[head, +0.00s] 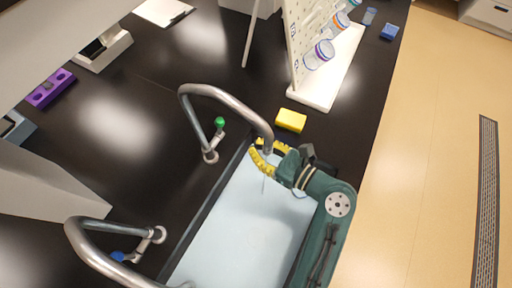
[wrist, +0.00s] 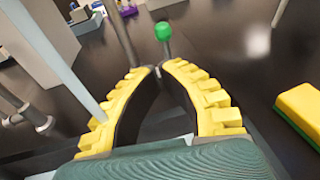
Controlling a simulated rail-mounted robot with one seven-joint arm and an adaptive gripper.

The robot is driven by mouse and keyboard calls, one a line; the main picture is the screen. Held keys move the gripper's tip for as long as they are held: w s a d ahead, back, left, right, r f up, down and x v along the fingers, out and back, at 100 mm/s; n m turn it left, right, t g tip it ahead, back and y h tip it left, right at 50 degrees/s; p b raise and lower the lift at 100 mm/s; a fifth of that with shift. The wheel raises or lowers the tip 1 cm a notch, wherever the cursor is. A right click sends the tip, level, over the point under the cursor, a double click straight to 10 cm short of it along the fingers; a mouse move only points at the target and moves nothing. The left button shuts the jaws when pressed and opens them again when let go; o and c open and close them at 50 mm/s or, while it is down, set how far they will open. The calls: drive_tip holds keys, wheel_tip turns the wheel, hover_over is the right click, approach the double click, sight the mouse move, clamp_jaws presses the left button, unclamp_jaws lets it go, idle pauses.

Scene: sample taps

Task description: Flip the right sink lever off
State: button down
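The right sink tap has a curved grey metal spout (head: 232,104) and a small lever with a green knob (head: 219,122) behind the sink edge. The lever stands up from its base (head: 210,156). My gripper (head: 255,148) is over the sink, beside the spout's end and to the right of the lever, apart from it. In the wrist view the green knob (wrist: 163,31) shows just beyond my gripper (wrist: 157,68). Its yellow fingers are parted by a narrow gap, with nothing held between them. A thin pale line below the spout may be water; I cannot tell.
The left tap (head: 100,250) with a blue knob (head: 118,256) stands at lower left. A yellow sponge (head: 291,120) lies right of the spout, also in the wrist view (wrist: 302,108). A white tube rack (head: 325,80) stands behind.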

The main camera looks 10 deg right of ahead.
sight(221, 127)
drive_tip(key=b+x, duration=0.1)
drive_tip(key=x, duration=0.9)
drive_tip(key=shift+w+a+b, duration=0.1)
drive_tip(key=shift+a+b, duration=0.1)
drive_tip(key=shift+b, duration=0.1)
